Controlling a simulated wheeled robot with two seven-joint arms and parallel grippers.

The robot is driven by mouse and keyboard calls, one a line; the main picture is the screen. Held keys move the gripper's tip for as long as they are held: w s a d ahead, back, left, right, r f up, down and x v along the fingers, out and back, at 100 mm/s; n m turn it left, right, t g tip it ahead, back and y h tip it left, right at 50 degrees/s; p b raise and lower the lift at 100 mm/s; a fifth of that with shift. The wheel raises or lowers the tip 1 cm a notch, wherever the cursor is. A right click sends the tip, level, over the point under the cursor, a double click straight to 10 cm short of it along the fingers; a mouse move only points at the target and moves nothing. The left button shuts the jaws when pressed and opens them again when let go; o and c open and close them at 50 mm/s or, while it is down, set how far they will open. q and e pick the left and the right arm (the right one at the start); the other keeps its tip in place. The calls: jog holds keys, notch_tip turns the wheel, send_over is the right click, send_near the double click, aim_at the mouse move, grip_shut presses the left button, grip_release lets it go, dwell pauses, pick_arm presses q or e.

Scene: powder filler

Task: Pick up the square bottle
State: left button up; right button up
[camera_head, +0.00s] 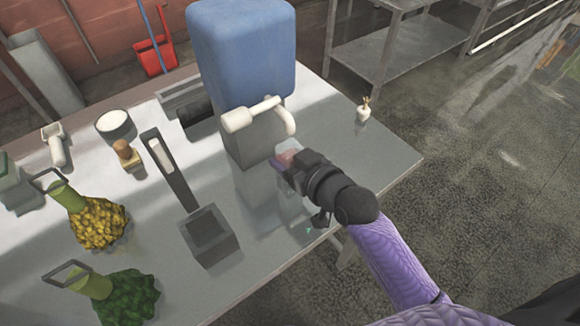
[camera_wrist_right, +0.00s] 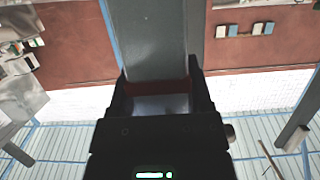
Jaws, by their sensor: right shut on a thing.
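The square bottle (camera_head: 292,209) is clear and hard to make out. It shows in the head view as a faint see-through block at the front right of the table, under and beside my right gripper. My right gripper (camera_head: 284,163) reaches in from the lower right and is shut on the bottle. In the right wrist view, my two dark fingers (camera_wrist_right: 160,98) stand either side of a pale, see-through thing. The gripper hides part of the bottle, and I cannot tell whether its base touches the table. My left gripper is not in view.
A powder filler with a blue tank (camera_head: 242,50) and white spout (camera_head: 258,115) stands just behind my gripper. The table's right end (camera_head: 385,150) is mostly clear.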

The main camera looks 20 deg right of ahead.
grip_shut()
jog(key=shift+r, duration=0.15)
